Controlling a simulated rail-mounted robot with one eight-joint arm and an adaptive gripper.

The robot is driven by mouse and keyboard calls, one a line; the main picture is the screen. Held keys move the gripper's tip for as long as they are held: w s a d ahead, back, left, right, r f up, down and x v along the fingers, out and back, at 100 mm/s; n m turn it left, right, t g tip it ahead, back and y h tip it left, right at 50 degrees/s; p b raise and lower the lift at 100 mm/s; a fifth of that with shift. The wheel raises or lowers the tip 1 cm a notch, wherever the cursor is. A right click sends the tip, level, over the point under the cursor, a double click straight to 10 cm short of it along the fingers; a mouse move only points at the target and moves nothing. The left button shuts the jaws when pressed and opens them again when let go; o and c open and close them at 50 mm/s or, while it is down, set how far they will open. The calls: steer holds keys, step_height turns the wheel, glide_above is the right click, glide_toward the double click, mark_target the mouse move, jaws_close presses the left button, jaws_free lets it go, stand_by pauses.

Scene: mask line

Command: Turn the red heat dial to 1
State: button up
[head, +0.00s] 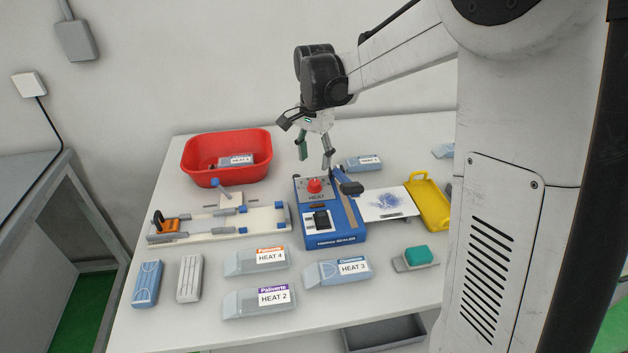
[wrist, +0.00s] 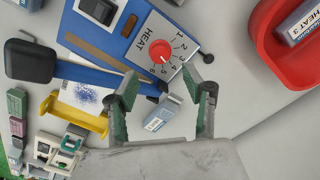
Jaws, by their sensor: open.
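The red heat dial (head: 314,186) is a round knob on the white HEAT panel at the back of the blue sealer (head: 350,236). In the wrist view the dial (wrist: 160,50) is ringed by numbers from 1 to 6. Its small white mark appears to point near 4 or 5; I cannot tell exactly. My gripper (head: 315,154) is above and slightly behind the dial, apart from it. In the wrist view my gripper (wrist: 168,90) is open and empty, with the dial beyond its fingertips.
The sealer's blue lever (wrist: 90,75) stands raised beside the dial. A red bin (head: 200,172) is at the back left, a yellow tray (head: 428,206) at the right. A wooden jig (head: 270,222) lies left of the sealer. Labelled mask packs (head: 258,261) lie in front.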

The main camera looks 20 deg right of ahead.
mark_target(315, 182)
step_height(315, 182, down, 8)
steer(key=shift+r, duration=0.1)
stand_by(0.4)
jaws_close()
steer(key=shift+b, duration=0.3)
